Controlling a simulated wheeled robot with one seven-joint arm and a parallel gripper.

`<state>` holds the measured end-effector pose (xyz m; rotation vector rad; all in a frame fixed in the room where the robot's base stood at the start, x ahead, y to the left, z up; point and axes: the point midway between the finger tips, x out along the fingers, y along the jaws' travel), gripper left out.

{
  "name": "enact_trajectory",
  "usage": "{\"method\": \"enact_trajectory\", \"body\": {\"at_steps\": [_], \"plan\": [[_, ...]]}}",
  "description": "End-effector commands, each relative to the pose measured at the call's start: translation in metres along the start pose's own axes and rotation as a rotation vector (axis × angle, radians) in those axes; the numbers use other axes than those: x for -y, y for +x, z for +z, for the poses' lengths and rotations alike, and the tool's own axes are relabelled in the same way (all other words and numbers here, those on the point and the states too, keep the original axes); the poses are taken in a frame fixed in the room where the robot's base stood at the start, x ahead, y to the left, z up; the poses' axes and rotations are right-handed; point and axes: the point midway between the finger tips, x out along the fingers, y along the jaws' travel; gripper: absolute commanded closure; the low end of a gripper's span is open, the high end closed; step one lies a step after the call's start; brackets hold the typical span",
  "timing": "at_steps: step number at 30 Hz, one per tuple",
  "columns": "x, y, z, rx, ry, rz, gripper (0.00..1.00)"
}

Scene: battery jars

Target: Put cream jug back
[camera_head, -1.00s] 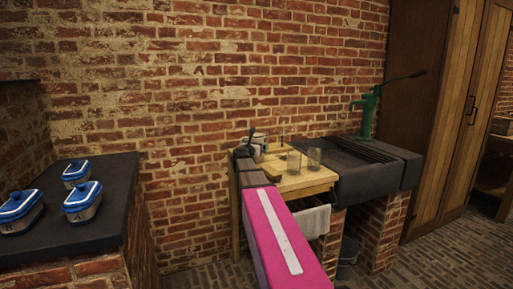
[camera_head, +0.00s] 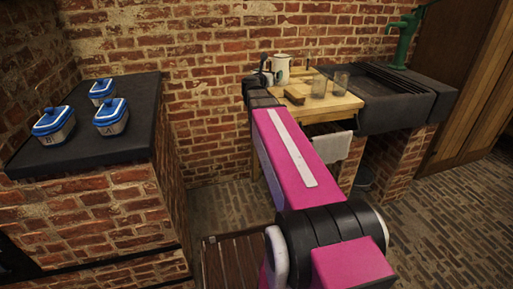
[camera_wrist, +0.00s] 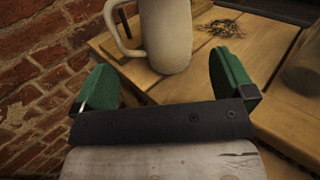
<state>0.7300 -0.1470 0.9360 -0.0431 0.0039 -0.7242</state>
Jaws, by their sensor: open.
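The cream jug (camera_wrist: 167,30) stands upright on the wooden table (camera_wrist: 270,105), with its handle to the left in the wrist view. Its top is cut off there. In the head view the jug (camera_head: 281,66) stands at the back left of the table, near the brick wall. My gripper (camera_wrist: 165,68) is open, its green fingers spread to either side of the near side of the jug's base. I see no contact. In the head view my gripper (camera_head: 265,73) is small, just left of the jug.
A small dark heap (camera_wrist: 223,28) lies right of the jug. A dark sink (camera_head: 400,100) adjoins on the right. Several blue-lidded jars (camera_head: 110,118) stand on the left counter.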

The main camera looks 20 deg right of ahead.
Motion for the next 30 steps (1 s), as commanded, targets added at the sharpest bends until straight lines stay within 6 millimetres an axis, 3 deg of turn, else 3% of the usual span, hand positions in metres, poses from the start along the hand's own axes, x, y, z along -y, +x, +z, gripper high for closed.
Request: {"method": "enact_trajectory", "body": {"at_steps": [5, 8, 11, 17, 20, 23, 28, 29, 30], "plan": [[-0.026, -0.013, -0.012, 0.072, -0.260, 0.166, 0.00], [-0.051, -0.029, -0.029, 0.140, -0.504, 0.315, 0.00], [-0.075, -0.051, -0.055, 0.220, -0.782, 0.484, 0.00], [-0.108, -0.118, -0.141, 0.416, -1.409, 0.892, 0.00], [-0.106, -0.156, -0.194, 0.526, -1.711, 1.126, 0.00], [-0.089, -0.194, -0.247, 0.640, -1.986, 1.384, 0.00], [-0.032, -0.249, -0.320, 0.825, -2.329, 1.870, 0.00], [-0.021, -0.257, -0.329, -0.829, 2.304, -1.902, 0.00], [-0.007, -0.266, -0.338, -0.808, 2.194, -1.876, 0.00]]}}
